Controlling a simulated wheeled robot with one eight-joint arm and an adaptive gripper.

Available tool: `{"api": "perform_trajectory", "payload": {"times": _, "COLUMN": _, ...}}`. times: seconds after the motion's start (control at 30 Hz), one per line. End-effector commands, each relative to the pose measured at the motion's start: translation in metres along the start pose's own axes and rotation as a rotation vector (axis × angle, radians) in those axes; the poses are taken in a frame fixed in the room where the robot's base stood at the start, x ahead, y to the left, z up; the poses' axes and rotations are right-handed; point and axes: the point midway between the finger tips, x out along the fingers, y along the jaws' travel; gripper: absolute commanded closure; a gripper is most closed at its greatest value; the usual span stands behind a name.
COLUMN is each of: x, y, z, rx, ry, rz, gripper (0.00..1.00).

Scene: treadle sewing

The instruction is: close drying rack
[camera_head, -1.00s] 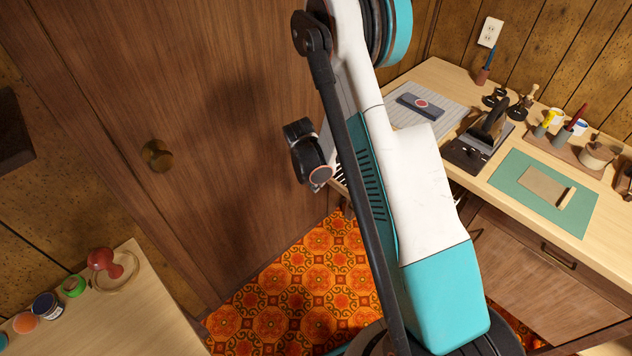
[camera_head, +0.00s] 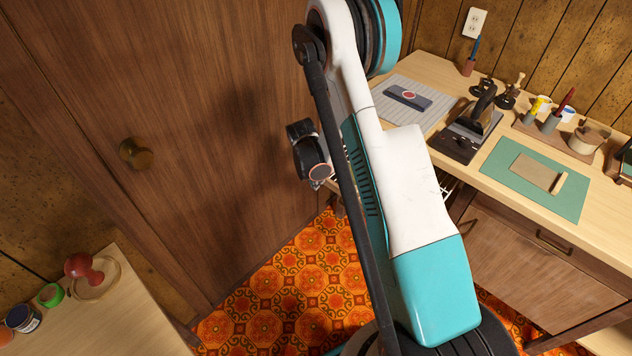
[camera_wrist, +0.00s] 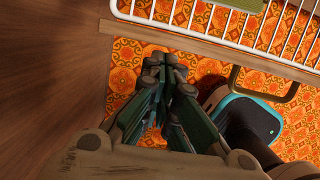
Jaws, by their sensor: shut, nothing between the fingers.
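The drying rack (camera_wrist: 215,22) shows as white wire bars along the top of the wrist view, over the orange floor. A wooden strip (camera_wrist: 215,47) runs along its near edge, with a dark metal loop handle (camera_wrist: 265,92) at it. In the head view only bits of white wire (camera_head: 447,186) show beside my arm. My gripper (camera_wrist: 166,64) is shut and empty. In the wrist view its fingertips appear just below the strip and left of the handle; I cannot tell whether they touch anything. My arm hides most of the rack in the head view.
A brown wooden door (camera_head: 230,130) with a round knob (camera_head: 136,153) stands on the left. The desk (camera_head: 605,215) on the right carries a green mat (camera_head: 510,190) and printing tools. A small table (camera_head: 110,310) is at lower left. Patterned floor (camera_head: 300,285) lies open between.

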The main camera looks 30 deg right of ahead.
Motion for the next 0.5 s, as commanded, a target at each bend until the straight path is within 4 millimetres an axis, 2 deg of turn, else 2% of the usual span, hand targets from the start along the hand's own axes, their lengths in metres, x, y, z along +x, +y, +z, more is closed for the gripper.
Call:
{"api": "perform_trajectory", "payload": {"times": 0.27, "x": 0.003, "y": 0.000, "z": 0.013, "rx": 0.003, "ry": 0.000, "rz": 0.000, "gripper": 1.00}}
{"api": "perform_trajectory", "payload": {"times": 0.37, "x": 0.007, "y": 0.000, "z": 0.027, "rx": 0.003, "ry": 0.000, "rz": 0.000, "gripper": 1.00}}
{"api": "perform_trajectory", "payload": {"times": 0.5, "x": 0.015, "y": -0.001, "z": 0.057, "rx": 0.006, "ry": 0.000, "rz": 0.000, "gripper": 1.00}}
